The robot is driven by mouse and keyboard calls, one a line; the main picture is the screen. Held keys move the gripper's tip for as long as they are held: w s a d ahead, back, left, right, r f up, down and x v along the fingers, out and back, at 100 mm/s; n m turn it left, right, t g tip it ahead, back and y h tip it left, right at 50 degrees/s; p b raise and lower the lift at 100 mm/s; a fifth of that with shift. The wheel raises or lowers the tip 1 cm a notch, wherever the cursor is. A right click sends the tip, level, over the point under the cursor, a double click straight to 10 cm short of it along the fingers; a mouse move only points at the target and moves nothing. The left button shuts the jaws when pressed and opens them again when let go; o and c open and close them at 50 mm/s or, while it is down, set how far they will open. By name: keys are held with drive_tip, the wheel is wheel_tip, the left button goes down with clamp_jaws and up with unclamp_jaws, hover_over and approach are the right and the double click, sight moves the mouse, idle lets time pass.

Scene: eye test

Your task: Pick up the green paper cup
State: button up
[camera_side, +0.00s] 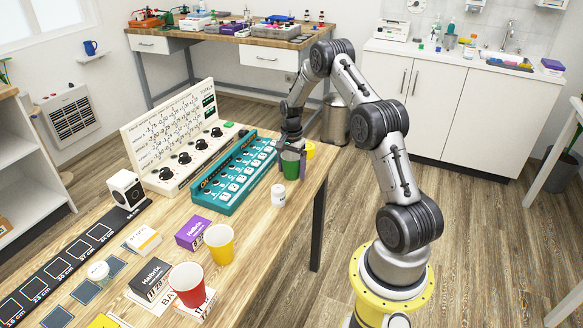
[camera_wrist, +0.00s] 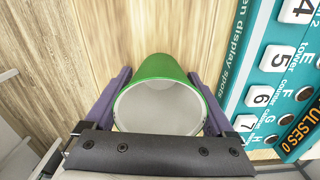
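The green paper cup (camera_side: 290,168) stands upright near the far right edge of the wooden table. In the wrist view the green cup (camera_wrist: 165,68) shows its wide mouth and pale, empty inside. My gripper (camera_side: 292,153) is down at the cup, with one finger on each side of it. In the wrist view the purple fingers of my gripper (camera_wrist: 160,85) flank the cup closely, leaving hardly any gap. I cannot tell whether they press on it. The cup's base is hidden in the wrist view.
A teal keypad panel (camera_side: 238,172) lies to the left, and a white jar (camera_side: 278,195) stands in front. Another yellow cup (camera_side: 219,244), a red cup (camera_side: 188,285) and small boxes stand nearer.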

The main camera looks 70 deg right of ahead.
drive_tip(key=shift+c, duration=0.8)
